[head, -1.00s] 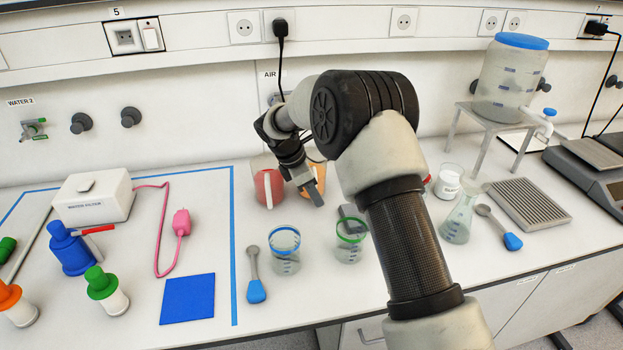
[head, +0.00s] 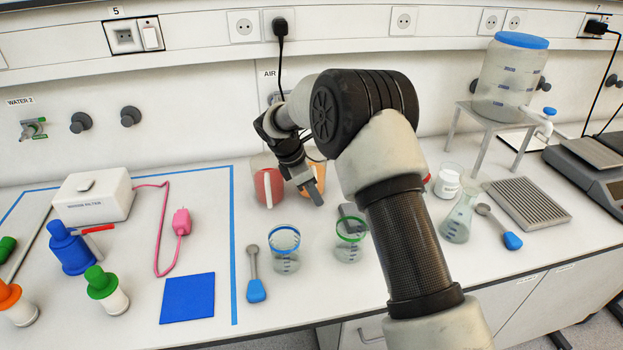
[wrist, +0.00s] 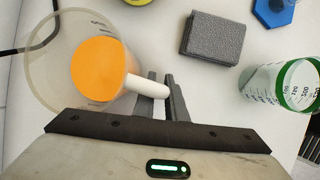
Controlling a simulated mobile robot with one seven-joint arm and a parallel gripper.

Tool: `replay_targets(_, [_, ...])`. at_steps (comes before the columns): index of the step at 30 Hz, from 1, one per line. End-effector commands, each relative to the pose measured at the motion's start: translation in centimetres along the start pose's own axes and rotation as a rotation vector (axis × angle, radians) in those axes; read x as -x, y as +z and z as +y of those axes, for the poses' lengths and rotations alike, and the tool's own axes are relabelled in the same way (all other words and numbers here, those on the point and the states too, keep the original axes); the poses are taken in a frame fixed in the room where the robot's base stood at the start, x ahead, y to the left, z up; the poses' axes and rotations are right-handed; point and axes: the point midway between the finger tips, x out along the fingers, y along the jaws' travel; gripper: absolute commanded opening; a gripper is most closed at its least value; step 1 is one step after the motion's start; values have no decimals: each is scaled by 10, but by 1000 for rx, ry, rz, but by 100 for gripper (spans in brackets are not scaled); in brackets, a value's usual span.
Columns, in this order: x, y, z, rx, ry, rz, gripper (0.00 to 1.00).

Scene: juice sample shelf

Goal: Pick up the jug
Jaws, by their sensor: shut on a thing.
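The jug of orange juice (wrist: 97,68) is at the upper left of the wrist view, a clear vessel with a white handle (wrist: 148,87). My gripper (wrist: 164,88) is shut on that handle, one finger on each side of it. In the head view the jug (head: 320,172) is near the back of the bench, largely hidden behind my gripper (head: 316,197) and arm. I cannot tell whether its base touches the bench. A second jug with red juice and a white handle (head: 269,187) stands just left of it.
A blue-rimmed beaker (head: 285,250) and a green-rimmed beaker (head: 350,240) stand in front. A grey block (wrist: 213,38) lies right of the jug. A blue-ended spoon (head: 255,280) lies at the front.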

Motion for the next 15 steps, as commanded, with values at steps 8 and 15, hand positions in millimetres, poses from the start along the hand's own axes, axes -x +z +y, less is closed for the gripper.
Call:
replay_targets(8, [12, 5, 2, -2, 6, 0, 0])
replay_targets(15, [54, 23, 4, -3, 6, 0, 0])
